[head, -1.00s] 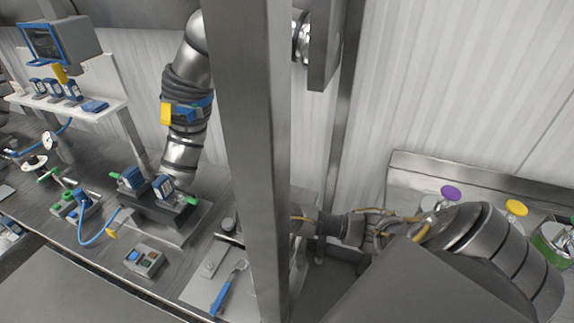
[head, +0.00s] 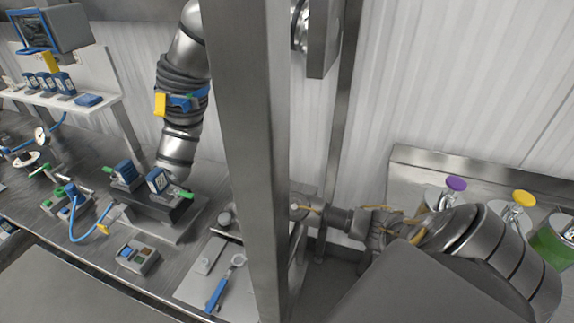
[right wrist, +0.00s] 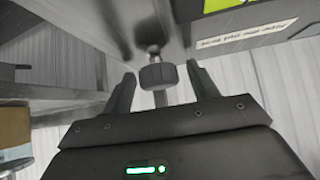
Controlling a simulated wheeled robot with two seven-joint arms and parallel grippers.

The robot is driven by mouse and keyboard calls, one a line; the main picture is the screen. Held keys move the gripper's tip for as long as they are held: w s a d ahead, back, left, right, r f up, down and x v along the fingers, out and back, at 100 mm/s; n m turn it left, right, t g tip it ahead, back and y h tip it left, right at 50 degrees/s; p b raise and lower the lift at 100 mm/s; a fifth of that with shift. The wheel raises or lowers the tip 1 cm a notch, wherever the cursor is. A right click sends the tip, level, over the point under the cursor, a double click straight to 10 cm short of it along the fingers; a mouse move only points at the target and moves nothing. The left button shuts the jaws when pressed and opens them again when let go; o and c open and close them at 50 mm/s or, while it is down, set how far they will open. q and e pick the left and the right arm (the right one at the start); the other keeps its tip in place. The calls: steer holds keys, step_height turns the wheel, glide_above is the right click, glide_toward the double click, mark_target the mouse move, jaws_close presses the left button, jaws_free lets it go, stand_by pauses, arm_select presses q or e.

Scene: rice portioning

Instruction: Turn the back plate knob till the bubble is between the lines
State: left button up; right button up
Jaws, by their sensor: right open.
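In the right wrist view, a grey cylindrical knob (right wrist: 157,76) on a short stem is ahead of my right gripper (right wrist: 163,77). The gripper is open, with one finger on each side of the knob in the picture. I cannot tell whether the knob is fully between the fingertips or a little beyond them; no grip on it shows. In the head view, a jointed grey arm with yellow cables (head: 385,228) runs from the right toward the upright post, and its far end is hidden there. No bubble or level lines can be made out. My left gripper is not in view.
A wide metal post (head: 255,150) blocks the middle of the head view. Left of it, a bench holds blue devices, a button box (head: 138,256) and a blue-handled tool (head: 218,293). Containers with purple (head: 456,184) and yellow (head: 523,198) tops stand right.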

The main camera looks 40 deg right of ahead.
steer(key=c, duration=1)
steer(key=shift+n, duration=0.3)
